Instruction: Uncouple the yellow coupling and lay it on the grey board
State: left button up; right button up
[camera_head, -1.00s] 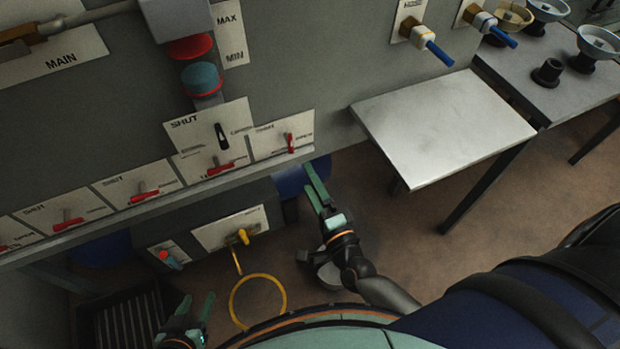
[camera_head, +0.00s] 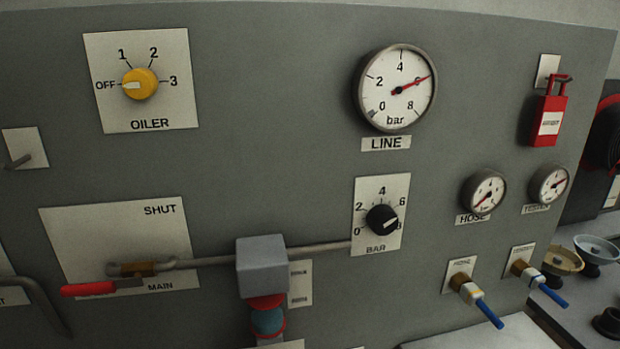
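Two outlets with blue handles project from the panel at the lower right. The HOSE outlet (camera_head: 467,288) has a white body with a yellowish fitting behind it, and the outlet to its right (camera_head: 526,272) also has a yellowish fitting. I cannot tell whether either is the yellow coupling. A strip of the pale grey board (camera_head: 480,340) shows at the bottom edge below them; the rest is out of frame. Neither gripper is in this view.
The LINE gauge (camera_head: 397,88) reads about 6 bar. The BAR knob (camera_head: 382,220) is below it. The yellow OILER knob (camera_head: 140,84) points to OFF. The red MAIN lever (camera_head: 100,288) lies horizontal. A red padlock (camera_head: 548,120) hangs at the right. Dishes (camera_head: 597,249) stand on a side table.

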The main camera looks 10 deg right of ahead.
aim_at(473, 296)
jog(key=z, duration=1.25)
